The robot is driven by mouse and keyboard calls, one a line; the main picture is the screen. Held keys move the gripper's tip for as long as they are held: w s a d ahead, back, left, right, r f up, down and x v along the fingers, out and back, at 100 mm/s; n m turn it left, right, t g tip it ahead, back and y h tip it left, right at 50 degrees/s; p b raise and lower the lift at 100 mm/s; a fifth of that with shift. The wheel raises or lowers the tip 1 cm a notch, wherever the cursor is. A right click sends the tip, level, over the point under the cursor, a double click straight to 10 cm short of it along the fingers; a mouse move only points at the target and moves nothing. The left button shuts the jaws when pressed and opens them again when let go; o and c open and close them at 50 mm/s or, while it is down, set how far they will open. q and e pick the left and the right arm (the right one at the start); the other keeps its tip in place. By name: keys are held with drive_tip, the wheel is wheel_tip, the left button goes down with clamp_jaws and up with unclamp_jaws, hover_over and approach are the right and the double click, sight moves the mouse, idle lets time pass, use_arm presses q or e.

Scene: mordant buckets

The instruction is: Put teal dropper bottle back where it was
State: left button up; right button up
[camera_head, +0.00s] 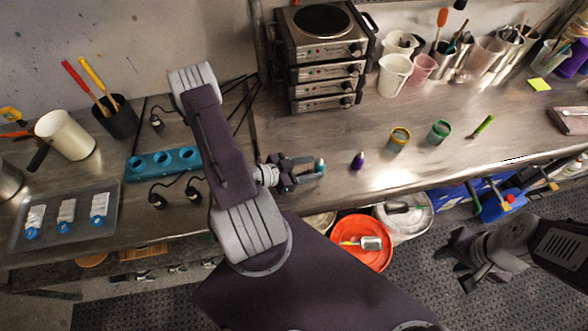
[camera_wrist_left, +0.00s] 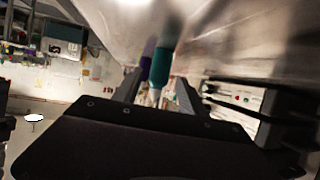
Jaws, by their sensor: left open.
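The teal dropper bottle (camera_head: 320,167) is on the metal counter, right at the tips of my left gripper (camera_head: 305,170). In the left wrist view, the teal bottle (camera_wrist_left: 160,68) shows between the two open fingers, with its pale tip toward the palm; I cannot tell whether a finger touches it. A purple dropper bottle (camera_head: 358,160) stands a little to the right, apart from the gripper. A teal block (camera_head: 150,168) with three round holes lies left of my left arm. My right gripper (camera_head: 458,266) is at the lower right, away from the counter; its finger opening is unclear.
Stacked hotplates (camera_head: 322,60) stand behind the gripper. An amber-rimmed jar (camera_head: 398,139) and a green jar (camera_head: 439,132) stand to the right. A tray (camera_head: 65,238) with white bundles lies at left. An orange bucket (camera_head: 345,256) is below the front edge. Counter between bottles and hotplates is clear.

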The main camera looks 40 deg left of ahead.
use_arm(q)
drive_tip(key=v, duration=0.9)
drive_tip(key=d+m+g+h, duration=0.1)
drive_tip(key=m, duration=0.2)
drive_tip(key=d+m+g+h, duration=0.1)
drive_tip(key=d+m, duration=0.1)
drive_tip(key=m, duration=0.1)
drive_tip(key=d+r+m+g+h, duration=0.1)
drive_tip(key=m, duration=0.3)
drive_tip(key=shift+s+d+g, duration=0.4)
drive_tip(key=s+d+m+g+y, duration=0.1)
drive_tip(key=d+m+g, duration=0.15)
drive_tip(key=m, duration=0.65)
drive_tip(key=s+d+r+m+g+y, duration=0.15)
drive_tip(key=m+g, duration=0.25)
drive_tip(key=m, duration=0.6)
drive_tip(key=s+d+m+g, duration=0.1)
drive_tip(key=s+m+g, duration=0.15)
drive_tip(key=m, duration=0.65)
drive_tip(key=w+r+m+t+y, duration=0.1)
drive_tip(key=w+r+m+y, duration=0.1)
drive_tip(key=m, duration=1.2)
drive_tip(key=w+r+m+t+y, duration=0.1)
drive_tip(key=w+m+y, duration=0.3)
drive_tip(key=m, duration=1)
drive_tip(key=shift+w+d+r+y, duration=0.3)
drive_tip(key=shift+w+r+y, duration=0.05)
drive_tip(key=shift+w+r, duration=0.5)
